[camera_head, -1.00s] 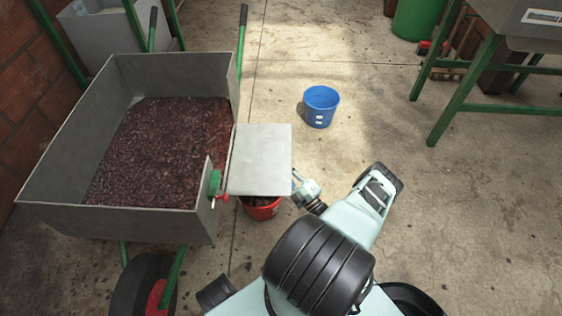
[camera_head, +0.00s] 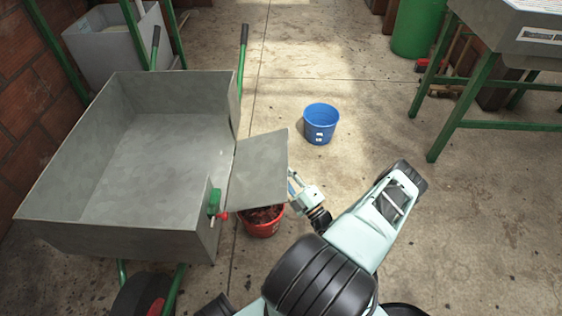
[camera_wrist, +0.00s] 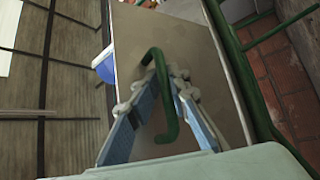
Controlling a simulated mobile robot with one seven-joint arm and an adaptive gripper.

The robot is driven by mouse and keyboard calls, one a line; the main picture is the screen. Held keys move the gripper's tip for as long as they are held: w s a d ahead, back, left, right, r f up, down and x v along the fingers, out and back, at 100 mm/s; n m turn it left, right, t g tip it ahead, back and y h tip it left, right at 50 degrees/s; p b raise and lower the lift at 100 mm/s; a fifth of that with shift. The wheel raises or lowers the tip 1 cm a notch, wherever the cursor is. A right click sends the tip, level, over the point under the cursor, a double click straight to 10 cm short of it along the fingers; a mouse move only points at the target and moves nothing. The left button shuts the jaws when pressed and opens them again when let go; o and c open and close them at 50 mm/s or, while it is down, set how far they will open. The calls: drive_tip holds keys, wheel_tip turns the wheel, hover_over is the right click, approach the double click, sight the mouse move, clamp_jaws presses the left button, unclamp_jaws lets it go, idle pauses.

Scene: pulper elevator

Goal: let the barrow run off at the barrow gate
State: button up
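The grey metal barrow (camera_head: 165,150) stands at the left of the head view, and its tray looks empty. Its gate plate (camera_head: 258,172) is swung out from the right side, tilted. A green latch with a red knob (camera_head: 214,204) sits at the barrow's near right corner. My gripper (camera_head: 296,187) is at the plate's right edge. In the wrist view, my gripper (camera_wrist: 163,82) is shut around the green bent handle (camera_wrist: 168,118) on the plate (camera_wrist: 195,50). A red bucket (camera_head: 262,228) under the plate holds dark red material, partly hidden.
A blue bucket (camera_head: 321,124) stands on the open concrete floor beyond the gate. A green-legged metal table (camera_head: 483,80) is at the upper right, with a green bin (camera_head: 414,28) behind. A grey container (camera_head: 115,38) stands behind the barrow by the brick wall.

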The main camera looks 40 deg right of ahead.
sight(282, 162)
drive_tip(key=shift+d+r, duration=0.2)
drive_tip(key=shift+r, duration=1.5)
drive_tip(key=shift+s+f, duration=0.1)
